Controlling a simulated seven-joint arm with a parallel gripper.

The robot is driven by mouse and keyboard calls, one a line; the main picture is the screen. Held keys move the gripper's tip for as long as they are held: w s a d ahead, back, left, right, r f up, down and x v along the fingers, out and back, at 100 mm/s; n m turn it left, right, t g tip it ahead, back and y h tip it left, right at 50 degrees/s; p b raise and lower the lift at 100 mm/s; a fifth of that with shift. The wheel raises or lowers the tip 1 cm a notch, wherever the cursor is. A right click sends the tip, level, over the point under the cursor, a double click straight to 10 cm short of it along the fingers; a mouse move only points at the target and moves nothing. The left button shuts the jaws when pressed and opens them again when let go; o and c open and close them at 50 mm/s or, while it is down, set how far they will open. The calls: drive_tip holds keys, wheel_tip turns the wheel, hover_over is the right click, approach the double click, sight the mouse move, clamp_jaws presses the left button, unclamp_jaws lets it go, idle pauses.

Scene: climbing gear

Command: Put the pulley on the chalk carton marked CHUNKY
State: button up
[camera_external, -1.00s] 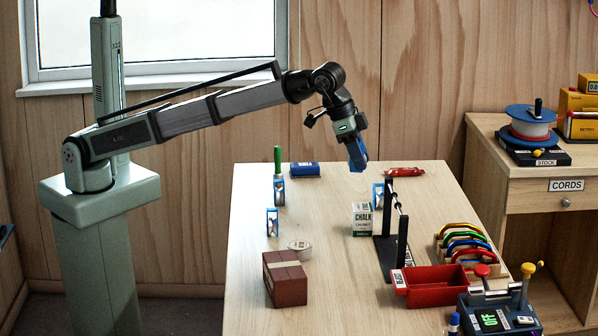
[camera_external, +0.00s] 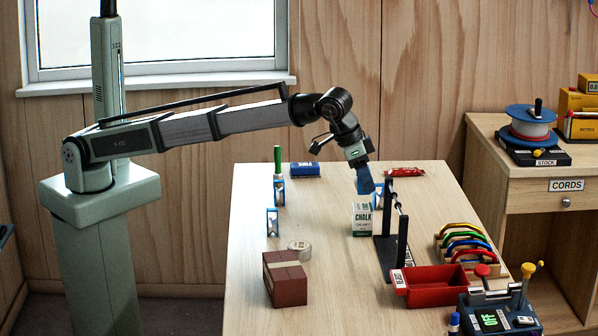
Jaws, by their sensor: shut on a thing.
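My gripper (camera_external: 366,188) points down just above the chalk carton.
A black rack with a bar (camera_external: 388,258) stands right beside the carton.

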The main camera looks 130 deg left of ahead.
drive_tip(key=shift+f, duration=1.7)
drive_tip(key=shift+f, duration=0.1)
drive_tip(key=o, duration=1.1)
drive_tip(key=v, duration=1.2)
